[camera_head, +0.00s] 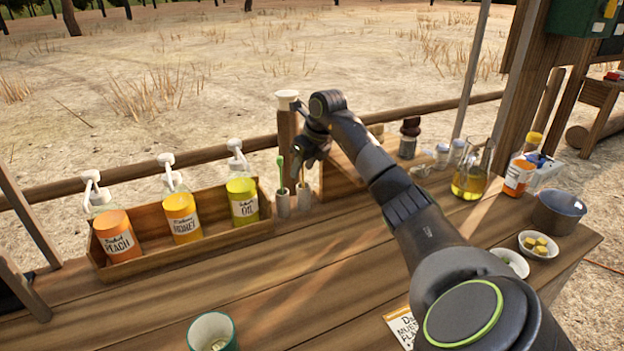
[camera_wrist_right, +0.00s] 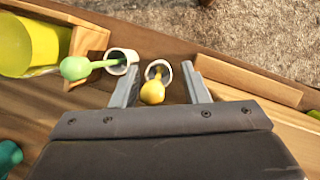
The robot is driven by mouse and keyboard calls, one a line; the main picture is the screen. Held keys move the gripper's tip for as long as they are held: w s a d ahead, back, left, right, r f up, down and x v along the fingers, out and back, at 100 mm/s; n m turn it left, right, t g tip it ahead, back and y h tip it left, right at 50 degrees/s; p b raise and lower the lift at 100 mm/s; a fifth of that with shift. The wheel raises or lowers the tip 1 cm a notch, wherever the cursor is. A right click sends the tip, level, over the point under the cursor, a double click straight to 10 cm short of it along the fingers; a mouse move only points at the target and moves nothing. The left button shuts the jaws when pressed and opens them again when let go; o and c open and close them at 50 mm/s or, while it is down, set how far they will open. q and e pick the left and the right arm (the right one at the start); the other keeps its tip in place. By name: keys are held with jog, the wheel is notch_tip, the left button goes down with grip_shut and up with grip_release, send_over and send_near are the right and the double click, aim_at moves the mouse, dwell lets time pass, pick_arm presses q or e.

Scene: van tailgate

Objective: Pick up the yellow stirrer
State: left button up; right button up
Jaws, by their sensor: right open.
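The yellow stirrer (camera_wrist_right: 153,92) stands in a small light cup (camera_wrist_right: 158,69), its rounded yellow end toward the camera in the right wrist view. In the head view the stirrer (camera_head: 302,172) is a thin upright shape in its cup (camera_head: 304,197), partly hidden by my gripper. My right gripper (camera_wrist_right: 160,84) is open, with a finger on each side of the yellow stirrer; it also shows in the head view (camera_head: 306,160). I cannot tell whether the fingers touch it. A green stirrer (camera_wrist_right: 76,68) stands in a second cup (camera_wrist_right: 123,62), just left of the gripper. My left gripper is not in view.
A wooden box (camera_head: 152,257) with peach, honey and oil pump bottles is to the left. A flask of yellow liquid (camera_head: 469,183), a pot (camera_head: 557,212) and bowls are to the right. A green cup (camera_head: 212,330) is in front.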

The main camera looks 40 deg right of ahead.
jog(key=shift+w+f, duration=0.25)
jog(key=shift+f, duration=0.15)
jog(key=shift+w+a+r, duration=0.15)
jog(key=shift+a, duration=0.1)
grip_shut()
